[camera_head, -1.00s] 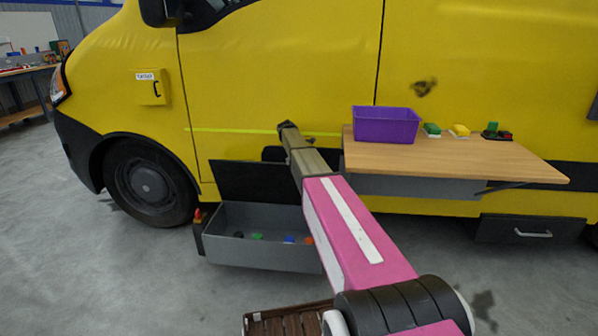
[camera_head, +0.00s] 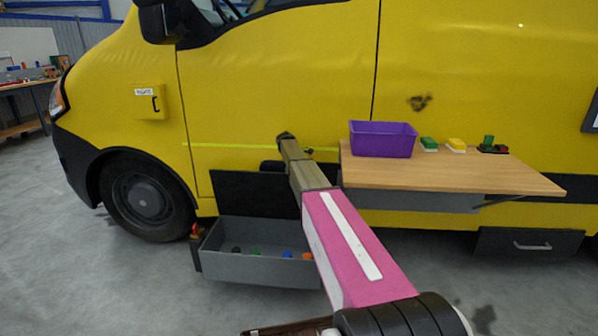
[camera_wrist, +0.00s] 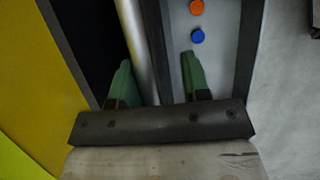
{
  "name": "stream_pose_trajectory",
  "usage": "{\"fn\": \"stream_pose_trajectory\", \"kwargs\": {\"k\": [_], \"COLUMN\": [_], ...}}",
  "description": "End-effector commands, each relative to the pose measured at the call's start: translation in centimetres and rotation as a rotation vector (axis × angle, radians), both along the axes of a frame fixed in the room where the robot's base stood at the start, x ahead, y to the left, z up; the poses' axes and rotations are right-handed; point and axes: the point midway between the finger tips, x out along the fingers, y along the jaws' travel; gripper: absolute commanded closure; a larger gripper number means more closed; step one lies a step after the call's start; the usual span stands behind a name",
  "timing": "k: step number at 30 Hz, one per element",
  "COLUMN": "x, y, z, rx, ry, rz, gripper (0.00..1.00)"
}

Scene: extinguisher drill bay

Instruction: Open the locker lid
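An open grey box (camera_head: 262,268) sits low beside the yellow van, with small coloured pieces inside. A black panel (camera_head: 238,195) stands upright behind it, like a raised lid; I cannot tell whether they are joined. In the wrist view, the green fingers of my gripper (camera_wrist: 158,82) are apart. A pale metal bar (camera_wrist: 137,35) runs lengthwise in the space between them; contact is unclear. The box floor with an orange disc (camera_wrist: 197,7) and a blue disc (camera_wrist: 197,36) shows to the right. My gripper's fingers are hidden in the head view.
A wooden shelf (camera_head: 450,172) with a purple bin (camera_head: 382,140) juts from the van to the right of my arm. A dark drawer front (camera_head: 528,243) with a handle is below. A small labelled yellow box (camera_head: 149,103) is on the van. Grey floor is clear at left.

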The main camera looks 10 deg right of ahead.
Motion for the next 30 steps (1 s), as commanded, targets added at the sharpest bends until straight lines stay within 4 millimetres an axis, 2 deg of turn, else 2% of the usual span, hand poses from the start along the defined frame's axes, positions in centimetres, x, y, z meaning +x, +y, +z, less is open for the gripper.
{"fn": "stream_pose_trajectory", "kwargs": {"k": [8, 21, 25, 30], "x": [-0.1, 0.1, 0.1, 0.1], "y": [0.3, 3.4, 3.9, 4.3], "z": [0.7, 7.7, 9.1, 9.9], "rx": [0.0, 0.001, 0.0, 0.0], "ry": [0.001, -0.001, 0.0, 0.0], "rz": [0.0, 0.001, 0.0, 0.0], "gripper": [0.59, 0.59, 0.59, 0.59]}}
